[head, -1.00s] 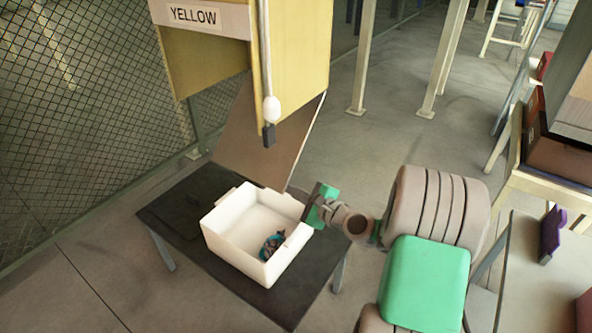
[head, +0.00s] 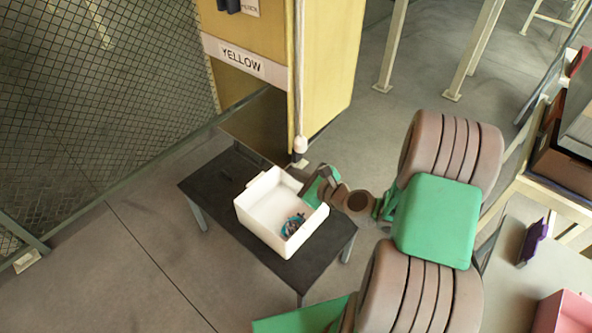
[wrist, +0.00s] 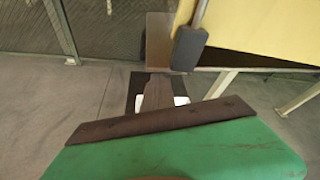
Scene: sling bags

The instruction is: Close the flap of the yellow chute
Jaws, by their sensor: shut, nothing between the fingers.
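The yellow chute (head: 322,80), labelled YELLOW, stands at the upper middle of the head view and fills the upper right of the wrist view (wrist: 262,30). Its brown flap (head: 255,130) hangs open, slanting below the chute mouth, and also shows in the wrist view (wrist: 158,38). A pull cord with a white knob (head: 300,145) and a dark end hangs at the chute's front corner; the dark end (wrist: 188,48) is large in the wrist view. My gripper (head: 318,183) is shut and empty, beside the white bin's back right corner, just below the cord end. I cannot tell whether it touches anything.
A white bin (head: 250,215) with small teal and dark items stands on a low dark table (head: 207,187) below the flap. A mesh fence (head: 100,80) runs along the left. A table with a purple item (head: 533,242) is at right. Floor at lower left is clear.

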